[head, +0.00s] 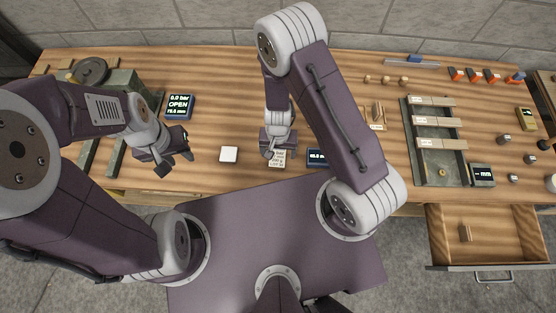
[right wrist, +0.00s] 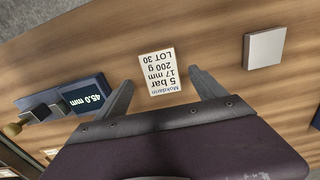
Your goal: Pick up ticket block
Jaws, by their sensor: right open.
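In the right wrist view my right gripper (right wrist: 163,82) is open, with one finger on each side of the block and a gap to each. I cannot tell the height of the fingertips above the bench. My left gripper (head: 175,163) is open and empty over the left part of the bench.
A white square pad (head: 229,154) lies left of the ticket block. A display reading 45.0 mm (head: 317,157) stands close on its right. A grey tray (head: 419,167) with veneer strips is further right, above an open drawer (head: 495,236). An "OPEN" display (head: 180,106) stands at left.

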